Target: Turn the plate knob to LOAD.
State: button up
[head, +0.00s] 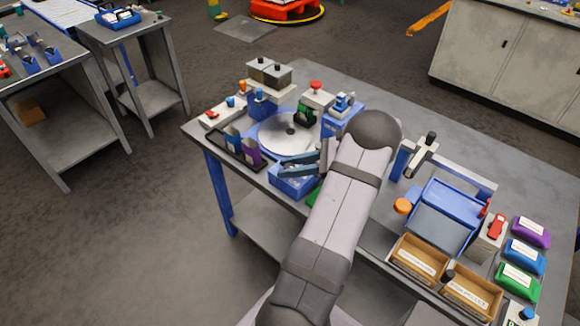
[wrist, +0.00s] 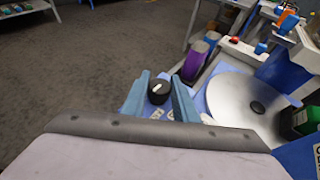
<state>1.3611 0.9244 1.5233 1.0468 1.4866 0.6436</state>
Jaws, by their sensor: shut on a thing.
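The plate knob (wrist: 159,90) is black and round with a white pointer mark, and sits between my two blue fingers in the wrist view. My gripper (wrist: 158,92) is shut on it; in the head view my gripper (head: 285,165) reaches over a blue box (head: 292,184) at the bench's front edge. The knob cannot be made out in the head view. Small white labels (wrist: 168,114) lie by the knob, partly covered by a finger, and are too small to read. The round grey plate (head: 285,143) lies just behind the box; it also shows in the wrist view (wrist: 240,92).
Purple and blue sacks (head: 245,150) stand in a dark rack left of the plate. A green object (head: 308,112) and a blue-based unit (head: 340,113) stand behind the plate. A blue tray (head: 445,215) and cardboard boxes (head: 418,260) lie right of my arm.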

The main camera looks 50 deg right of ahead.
aim_at(290, 167)
dwell(0.4)
jog(key=o, duration=1.1)
jog(key=shift+c, duration=0.2)
jog(key=shift+r, duration=0.1)
notch_tip(290, 167, up, 10)
jog(key=shift+f+b, duration=0.1)
jog(key=shift+b, duration=0.6)
